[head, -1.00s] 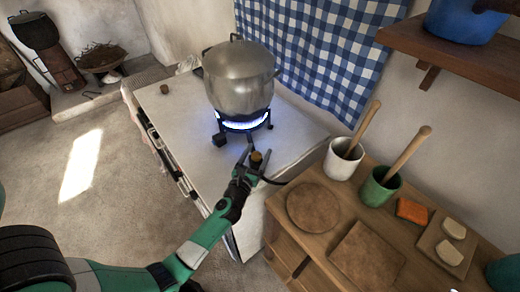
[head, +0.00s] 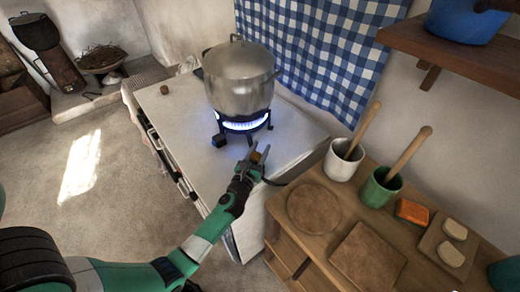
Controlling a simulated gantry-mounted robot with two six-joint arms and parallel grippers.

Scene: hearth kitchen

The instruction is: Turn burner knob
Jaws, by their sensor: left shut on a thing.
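A small brown burner knob (head: 256,157) sits on the front right of the white stove top (head: 185,125). My left gripper (head: 257,155) reaches in from below and is shut on this knob, with a finger on each side. A second brown knob (head: 164,89) sits at the stove's far left corner. A steel pot (head: 240,80) stands on the burner (head: 243,126), where a blue flame ring is lit. My right gripper is not in view.
A wooden side table (head: 325,255) stands right of the stove, holding a white mortar (head: 343,162), a green mortar (head: 379,190) and boards. A blue checked cloth (head: 320,45) hangs behind. A dark cable or hose runs beside the gripper.

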